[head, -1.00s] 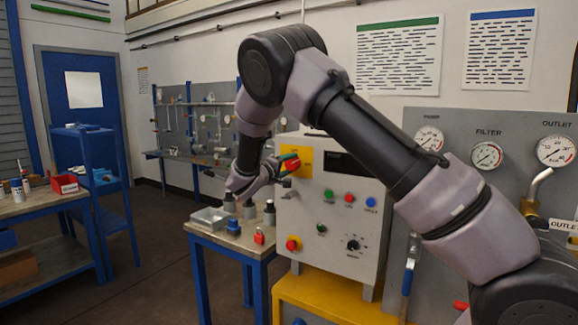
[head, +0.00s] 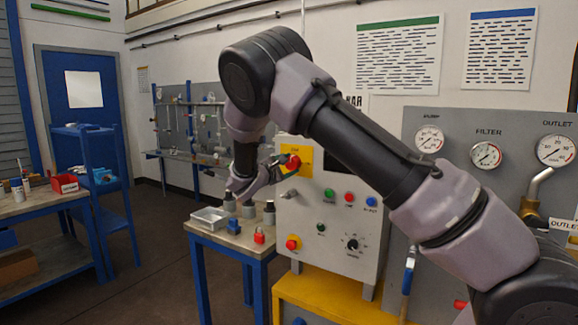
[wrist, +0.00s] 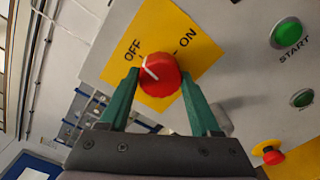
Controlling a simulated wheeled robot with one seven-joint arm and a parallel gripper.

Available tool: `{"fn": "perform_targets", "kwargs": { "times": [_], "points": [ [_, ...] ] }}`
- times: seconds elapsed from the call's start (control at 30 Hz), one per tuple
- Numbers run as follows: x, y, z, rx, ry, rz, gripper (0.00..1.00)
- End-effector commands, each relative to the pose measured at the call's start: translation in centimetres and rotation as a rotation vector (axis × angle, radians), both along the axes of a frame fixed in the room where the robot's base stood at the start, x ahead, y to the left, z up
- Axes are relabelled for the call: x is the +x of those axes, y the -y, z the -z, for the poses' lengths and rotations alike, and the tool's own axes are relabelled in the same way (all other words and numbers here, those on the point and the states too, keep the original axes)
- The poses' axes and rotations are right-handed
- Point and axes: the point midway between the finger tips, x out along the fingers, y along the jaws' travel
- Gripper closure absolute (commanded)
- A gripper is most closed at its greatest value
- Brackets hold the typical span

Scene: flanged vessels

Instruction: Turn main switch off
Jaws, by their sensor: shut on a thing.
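The main switch is a round red knob (wrist: 160,74) on a yellow plate (wrist: 187,62) marked OFF and ON. It also shows in the head view as a red knob (head: 294,161) at the upper left of the grey control box. In the wrist view the knob's white mark points up and left, toward the OFF label. My gripper (wrist: 160,80) has one green finger on each side of the knob and is shut on it. In the head view my gripper (head: 284,165) reaches the knob from the left, and its fingers are small and partly hidden.
The control box (head: 325,215) carries coloured buttons, a small dial and a red emergency button (head: 292,243) on a yellow base. A small blue-legged table (head: 235,240) with a tray, bottles and a red padlock stands close below my gripper. A gauge panel (head: 455,200) is at right.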

Motion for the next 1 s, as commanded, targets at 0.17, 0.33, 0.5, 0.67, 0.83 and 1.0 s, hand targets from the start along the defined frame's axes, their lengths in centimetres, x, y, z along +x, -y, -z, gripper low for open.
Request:
{"fn": "perform_targets", "kwargs": {
  "times": [0.17, 0.33, 0.5, 0.67, 0.83, 1.0],
  "points": [
    [-0.09, -0.10, 0.20, -0.069, -0.048, -0.002, 0.92],
    [-0.08, -0.06, 0.20, -0.106, -0.072, -0.001, 0.92],
    [-0.09, -0.04, 0.21, -0.122, -0.083, -0.001, 0.92],
    [-0.09, -0.05, 0.21, -0.123, -0.084, -0.001, 0.92],
    [-0.09, -0.06, 0.22, -0.123, -0.084, -0.001, 0.92],
    [-0.08, -0.04, 0.18, -0.123, -0.082, -0.001, 0.06]
  ]
}}
